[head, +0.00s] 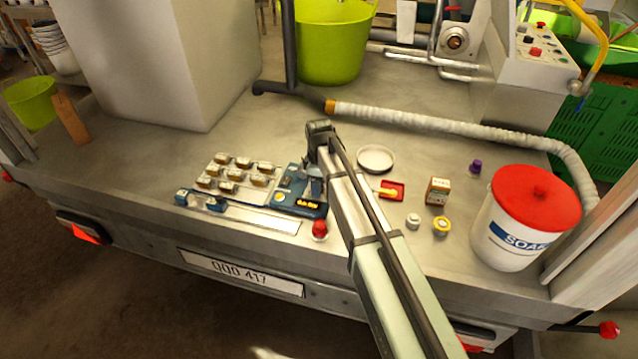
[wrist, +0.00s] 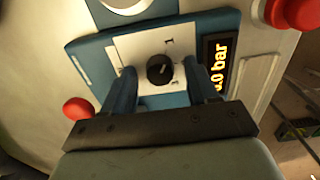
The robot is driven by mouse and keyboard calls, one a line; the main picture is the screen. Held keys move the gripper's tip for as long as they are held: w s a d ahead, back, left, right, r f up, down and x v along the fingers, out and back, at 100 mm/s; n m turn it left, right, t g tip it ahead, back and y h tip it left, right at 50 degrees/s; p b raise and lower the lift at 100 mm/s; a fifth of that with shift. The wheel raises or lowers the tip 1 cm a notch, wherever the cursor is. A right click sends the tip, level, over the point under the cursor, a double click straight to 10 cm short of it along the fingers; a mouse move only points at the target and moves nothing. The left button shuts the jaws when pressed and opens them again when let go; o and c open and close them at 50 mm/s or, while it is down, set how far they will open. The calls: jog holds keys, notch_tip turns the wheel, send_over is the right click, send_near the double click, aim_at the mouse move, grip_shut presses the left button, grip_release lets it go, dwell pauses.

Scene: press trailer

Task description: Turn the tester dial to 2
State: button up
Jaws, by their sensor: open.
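The tester is a blue box (head: 286,198) on the trailer deck, left of my arm in the head view. In the wrist view its dial (wrist: 160,69) is a small black round knob on a white plate (wrist: 150,45). A numeral 1 shows above the dial; other markings are too small or hidden to read. My gripper (wrist: 158,74) is open, with one finger on each side of the dial. Whether the fingers touch it I cannot tell. An amber display (wrist: 219,72) right of the dial ends in ".0 bar". In the head view my gripper (head: 314,182) partly covers the tester.
A tray of several small brown-topped pieces (head: 236,172) stands left of the tester. A white dish (head: 375,159), a small box (head: 437,191) and a red-lidded soap bucket (head: 510,232) stand to the right.

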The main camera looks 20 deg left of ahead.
jog(key=shift+c, duration=0.3)
jog(key=c, duration=1)
jog(key=m, duration=0.5)
jog(key=shift+m, duration=0.3)
jog(key=m, duration=0.5)
jog(key=shift+m, duration=0.7)
